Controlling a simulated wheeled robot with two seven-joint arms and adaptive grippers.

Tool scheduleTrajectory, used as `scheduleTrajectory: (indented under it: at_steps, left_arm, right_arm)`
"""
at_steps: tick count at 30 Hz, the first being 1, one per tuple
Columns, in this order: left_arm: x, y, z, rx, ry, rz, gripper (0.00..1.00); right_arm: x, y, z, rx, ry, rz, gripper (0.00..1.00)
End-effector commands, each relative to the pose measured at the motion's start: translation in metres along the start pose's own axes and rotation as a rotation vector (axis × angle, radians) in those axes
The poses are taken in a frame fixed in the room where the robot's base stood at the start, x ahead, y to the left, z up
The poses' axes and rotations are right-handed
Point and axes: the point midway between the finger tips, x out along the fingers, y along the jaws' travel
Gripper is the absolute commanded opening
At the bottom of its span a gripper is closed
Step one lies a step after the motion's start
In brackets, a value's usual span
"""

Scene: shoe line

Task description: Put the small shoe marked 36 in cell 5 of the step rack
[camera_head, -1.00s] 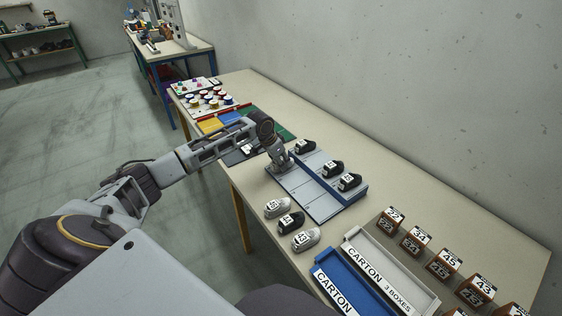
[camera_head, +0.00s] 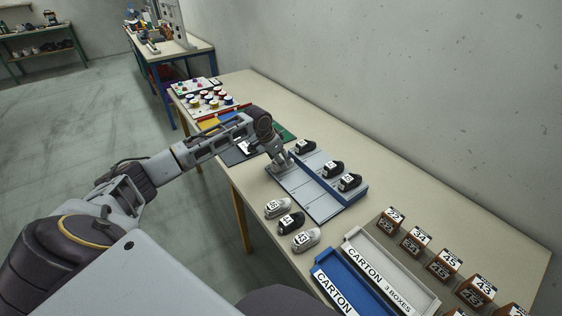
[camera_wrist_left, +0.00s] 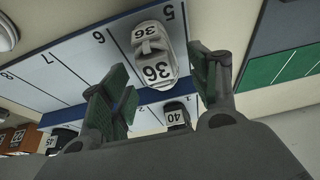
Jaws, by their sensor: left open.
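The small white-grey shoe marked 36 (camera_wrist_left: 155,58) lies on the step rack in the left wrist view, in the cell with the printed 5. My left gripper (camera_wrist_left: 165,85) is open, one finger on each side of the shoe, with visible gaps. In the head view my left gripper (camera_head: 281,163) is over the near left end of the step rack (camera_head: 318,203) and hides the shoe there. Cells 6, 7 and 8 look empty. My right gripper is not in view.
Several black shoes stand on the rack's back row, one marked 40 (camera_wrist_left: 177,114). Three loose shoes, including a black one (camera_head: 291,222), lie in front of the rack. A blue carton tray (camera_head: 322,279), a white carton tray (camera_head: 408,287) and numbered boxes (camera_head: 415,241) stand to the right.

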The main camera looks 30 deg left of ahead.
Motion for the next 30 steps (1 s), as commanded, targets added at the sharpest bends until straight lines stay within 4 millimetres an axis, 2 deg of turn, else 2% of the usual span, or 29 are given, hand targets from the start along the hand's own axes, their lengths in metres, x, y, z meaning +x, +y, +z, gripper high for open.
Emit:
scheduleTrajectory:
  at_steps: [11, 18, 24, 30]
  left_arm:
    - [-0.057, 0.0, 0.0, 0.001, 0.002, -0.001, 0.61]
    - [-0.086, 0.0, 0.0, 0.001, 0.001, -0.001, 0.61]
    - [-0.098, 0.0, 0.0, 0.0, 0.0, 0.0, 0.61]
    - [-0.099, 0.0, 0.0, 0.0, 0.0, 0.001, 0.61]
  right_arm:
    - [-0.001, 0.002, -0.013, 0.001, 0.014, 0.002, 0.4]
    - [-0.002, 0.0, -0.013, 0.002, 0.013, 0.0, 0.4]
    - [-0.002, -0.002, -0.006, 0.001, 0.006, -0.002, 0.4]
    - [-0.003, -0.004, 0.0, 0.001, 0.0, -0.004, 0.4]
